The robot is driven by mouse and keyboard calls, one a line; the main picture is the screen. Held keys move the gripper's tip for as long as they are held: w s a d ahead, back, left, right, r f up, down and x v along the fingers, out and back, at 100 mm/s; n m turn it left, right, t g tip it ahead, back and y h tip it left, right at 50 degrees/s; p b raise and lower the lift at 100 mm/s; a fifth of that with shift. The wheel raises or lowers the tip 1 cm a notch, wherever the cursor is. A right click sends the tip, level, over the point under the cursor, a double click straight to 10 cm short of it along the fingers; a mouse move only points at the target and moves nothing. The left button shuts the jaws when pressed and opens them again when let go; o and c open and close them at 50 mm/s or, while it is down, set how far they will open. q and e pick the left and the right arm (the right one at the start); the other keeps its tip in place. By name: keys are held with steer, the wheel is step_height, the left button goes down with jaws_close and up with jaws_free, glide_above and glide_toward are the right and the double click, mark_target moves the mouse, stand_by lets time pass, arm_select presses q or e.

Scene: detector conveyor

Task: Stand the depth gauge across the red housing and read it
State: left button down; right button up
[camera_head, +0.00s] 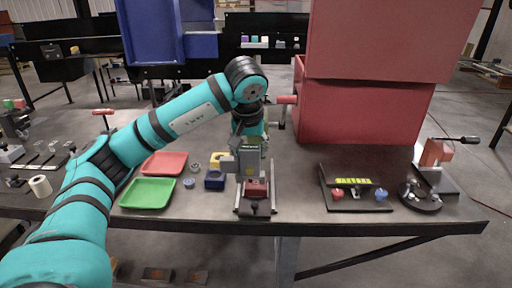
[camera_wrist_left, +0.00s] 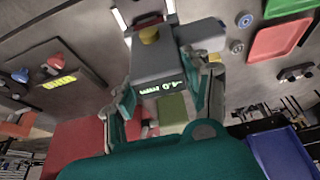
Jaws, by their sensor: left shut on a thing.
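My left gripper (camera_head: 249,132) points down over the front middle of the table and is shut on the depth gauge (camera_head: 249,160), a grey block with a small green display. The red housing (camera_head: 256,189) sits in a dark fixture between two light rails, just below and in front of the gauge. I cannot tell whether the gauge touches it. In the left wrist view the gauge (camera_wrist_left: 172,62) lies between the fingers of my left gripper (camera_wrist_left: 163,100). Its lit green digits appear upside down and seem to read -4.0 mm. My right gripper is out of view.
A green tray (camera_head: 148,193) and a red tray (camera_head: 165,164) lie left of the fixture, with small blue and yellow blocks between. A black board (camera_head: 357,203) with red and blue knobs lies right. A large red bin (camera_head: 350,112) stands behind.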

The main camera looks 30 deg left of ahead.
arm_select(q)
steer(key=w+a+f+p, duration=0.2)
steer(key=w+f, duration=0.3)
steer(key=w, duration=0.1)
steer(key=c, duration=0.7)
jaws_free()
steer(key=shift+s+f, duration=0.1)
steer(key=shift+o, duration=0.6)
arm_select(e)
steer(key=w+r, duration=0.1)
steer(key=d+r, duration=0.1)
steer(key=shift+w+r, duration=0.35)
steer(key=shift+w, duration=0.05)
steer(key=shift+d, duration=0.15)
